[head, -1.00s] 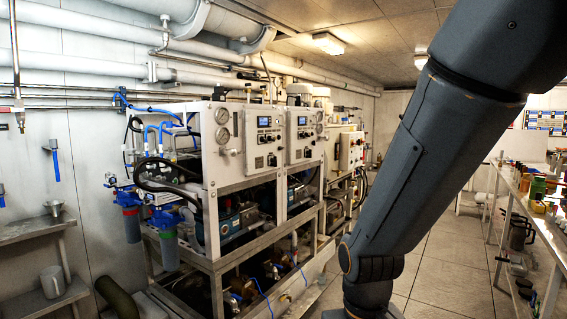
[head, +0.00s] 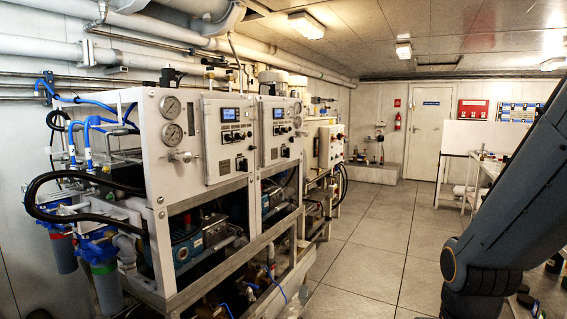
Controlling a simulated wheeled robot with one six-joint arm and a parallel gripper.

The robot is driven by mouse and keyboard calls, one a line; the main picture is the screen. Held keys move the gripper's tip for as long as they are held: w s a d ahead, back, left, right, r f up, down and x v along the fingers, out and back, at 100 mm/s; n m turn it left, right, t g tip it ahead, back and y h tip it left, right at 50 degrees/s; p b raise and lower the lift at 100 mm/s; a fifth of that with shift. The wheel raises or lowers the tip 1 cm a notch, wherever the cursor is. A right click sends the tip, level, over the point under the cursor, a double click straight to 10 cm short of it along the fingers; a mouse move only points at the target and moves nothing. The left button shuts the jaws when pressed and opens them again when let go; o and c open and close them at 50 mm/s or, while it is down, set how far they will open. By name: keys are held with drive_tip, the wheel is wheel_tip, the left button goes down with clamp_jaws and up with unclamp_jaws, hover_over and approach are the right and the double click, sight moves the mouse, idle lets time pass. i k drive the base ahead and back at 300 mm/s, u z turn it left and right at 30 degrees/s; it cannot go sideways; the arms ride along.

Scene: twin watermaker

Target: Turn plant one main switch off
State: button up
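Two white watermaker plants stand side by side on a metal frame at the left of the head view. The nearer plant's control panel (head: 230,136) carries a small blue display (head: 231,114) and dark switches (head: 235,137) below it. The farther plant's panel (head: 279,130) has a similar display. Which plant is plant one, and which knob is its main switch, I cannot read. My arm shows at the right edge, apart from the panels. My gripper is out of view.
Two gauges (head: 171,119) and blue filter housings (head: 105,282) sit at the nearer plant's left. A grey tiled floor (head: 375,245) lies open to the right. A white door (head: 425,140), a red extinguisher (head: 397,122) and a shelf (head: 480,178) stand farther back.

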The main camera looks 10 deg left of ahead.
sight(243, 163)
drive_tip(key=u, duration=0.15)
drive_tip(key=i, duration=0.95)
drive_tip(key=u, duration=0.45)
